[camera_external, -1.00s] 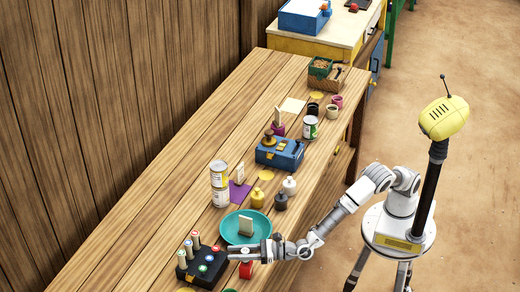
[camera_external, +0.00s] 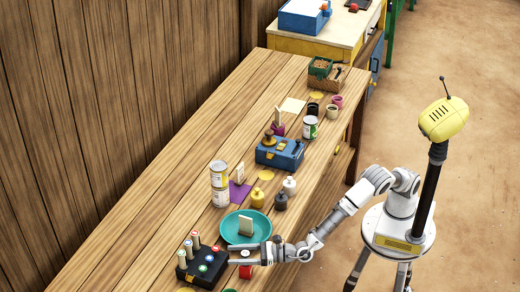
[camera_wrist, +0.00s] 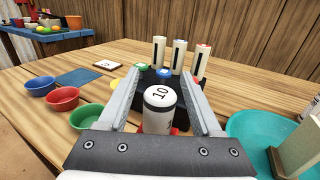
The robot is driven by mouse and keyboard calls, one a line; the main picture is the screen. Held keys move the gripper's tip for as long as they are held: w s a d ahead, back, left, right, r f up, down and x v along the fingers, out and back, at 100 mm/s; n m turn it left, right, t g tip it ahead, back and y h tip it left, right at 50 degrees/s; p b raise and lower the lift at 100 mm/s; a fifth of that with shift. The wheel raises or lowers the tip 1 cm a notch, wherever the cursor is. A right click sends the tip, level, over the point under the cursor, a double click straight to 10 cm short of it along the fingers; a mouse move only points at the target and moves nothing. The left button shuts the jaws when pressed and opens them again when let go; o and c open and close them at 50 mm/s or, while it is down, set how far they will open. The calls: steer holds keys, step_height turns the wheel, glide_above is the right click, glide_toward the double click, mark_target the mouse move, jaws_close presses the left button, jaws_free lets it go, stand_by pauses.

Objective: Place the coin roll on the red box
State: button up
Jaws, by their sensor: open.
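A white coin roll (camera_wrist: 160,106) with a black band and "10" on its top stands upright between my fingers in the wrist view. My gripper (camera_wrist: 162,80) is open, with one finger on each side of the roll. A red box (camera_wrist: 176,131) shows as a small patch around the foot of the roll; the rest is hidden by the roll and gripper. In the external view the red box (camera_external: 246,271) lies just below my gripper (camera_external: 230,255). The roll appears to rest on the red box, though the contact itself is hidden.
A black box (camera_external: 205,266) with coloured discs and several upright rolls stands just beyond my fingertips. A teal bowl (camera_external: 232,228) holding a pale block is close beside my gripper. Small blue, red and green bowls (camera_wrist: 62,98) stand left in the wrist view.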

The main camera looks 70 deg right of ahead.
steer(key=p+v, duration=0.1)
steer(key=v, duration=1.1)
steer(key=shift+p, duration=0.4)
steer(key=shift+r, duration=0.1)
